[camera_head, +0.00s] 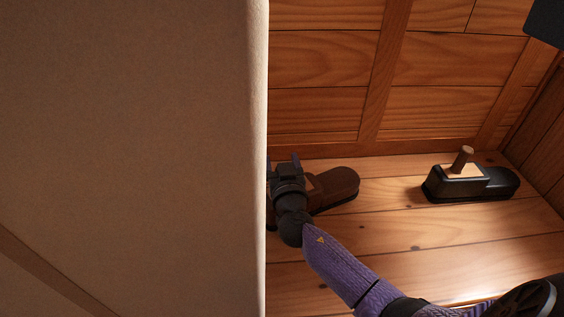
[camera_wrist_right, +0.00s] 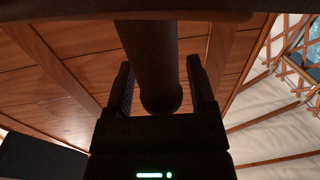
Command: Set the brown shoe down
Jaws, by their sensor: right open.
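The brown shoe (camera_head: 338,186) rests on the wooden floor, toe to the right, beside the beige panel; its rear part is hidden by my right gripper (camera_head: 283,163) and the panel. In the right wrist view, my right gripper (camera_wrist_right: 160,88) is open. A dark round peg (camera_wrist_right: 148,55) stands between its fingers, with a visible gap on each side. The shoe's body (camera_wrist_right: 130,10) crosses the top edge of that view. My left gripper is not in view.
A black shoe (camera_head: 497,181) with a wooden peg (camera_head: 462,160) stands on the floor to the right. A large beige panel (camera_head: 130,130) fills the left of the head view. A wood-planked wall (camera_head: 320,65) is behind. The floor (camera_head: 405,222) between the shoes is clear.

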